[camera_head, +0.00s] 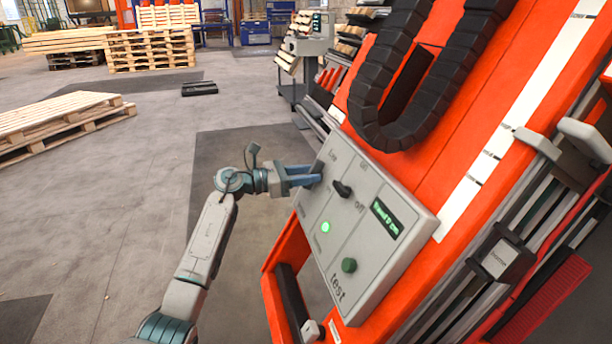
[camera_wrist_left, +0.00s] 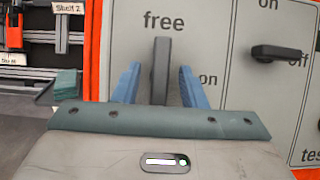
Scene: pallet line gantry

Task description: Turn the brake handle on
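The brake handle (camera_wrist_left: 160,68) is a dark grey bar on the light grey control panel (camera_head: 383,258). It stands upright in the left wrist view, with its top toward the word "free"; "on" is printed to its lower right. My left gripper (camera_head: 304,176) reaches the panel from the left. Its two blue fingers (camera_wrist_left: 160,88) stand on either side of the handle, with a visible gap on each side. In the head view the fingers mostly hide the handle. My right gripper is not in view.
A second black handle (camera_head: 342,189), marked on and off, sits right of the brake handle. The panel also has a lit green lamp (camera_head: 326,227), a green test button (camera_head: 349,265) and a display (camera_head: 386,218). A black cable chain (camera_head: 385,130) hangs above. Open floor lies left.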

